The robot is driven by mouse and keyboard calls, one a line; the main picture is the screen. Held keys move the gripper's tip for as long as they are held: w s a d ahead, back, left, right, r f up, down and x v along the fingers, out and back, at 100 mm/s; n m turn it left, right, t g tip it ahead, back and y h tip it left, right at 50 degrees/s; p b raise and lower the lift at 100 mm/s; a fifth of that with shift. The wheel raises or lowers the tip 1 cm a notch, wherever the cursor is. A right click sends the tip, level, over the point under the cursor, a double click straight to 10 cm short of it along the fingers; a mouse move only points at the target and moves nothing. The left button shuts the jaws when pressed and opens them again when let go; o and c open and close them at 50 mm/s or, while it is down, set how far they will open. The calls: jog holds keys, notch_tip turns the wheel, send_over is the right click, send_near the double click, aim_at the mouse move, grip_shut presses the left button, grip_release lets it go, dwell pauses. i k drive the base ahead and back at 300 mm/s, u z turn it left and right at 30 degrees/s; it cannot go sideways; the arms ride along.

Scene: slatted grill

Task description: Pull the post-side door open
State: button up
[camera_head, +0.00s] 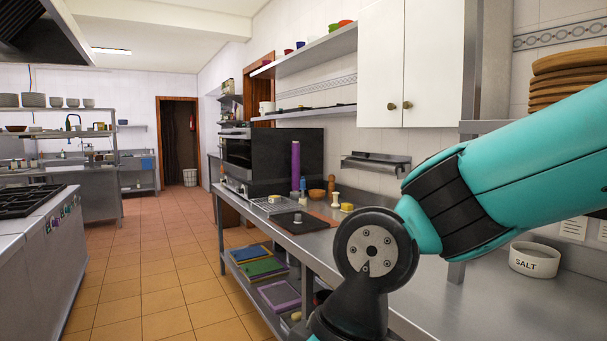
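A white wall cabinet hangs at the upper right with two doors side by side. The right door (435,62), beside the grey post (490,60), looks shut, with a small round brass knob (407,105) low on its left edge. The left door (380,62) also looks shut, with its own knob (391,106) low on its right edge. My teal and black arm crosses the lower right, below the cabinet and apart from the doors. My gripper is outside the picture.
A long steel counter (400,296) runs under the cabinet, holding a salt bowl (534,261) and a black board (299,222). A wall shelf (308,52) adjoins the cabinet's left. Stacked brown dishes (567,76) stand right of the post. Tiled floor (165,270) is clear at left.

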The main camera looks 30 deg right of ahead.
aim_at(434, 29)
jog(key=i, duration=2.5)
jog(key=z, duration=1.8)
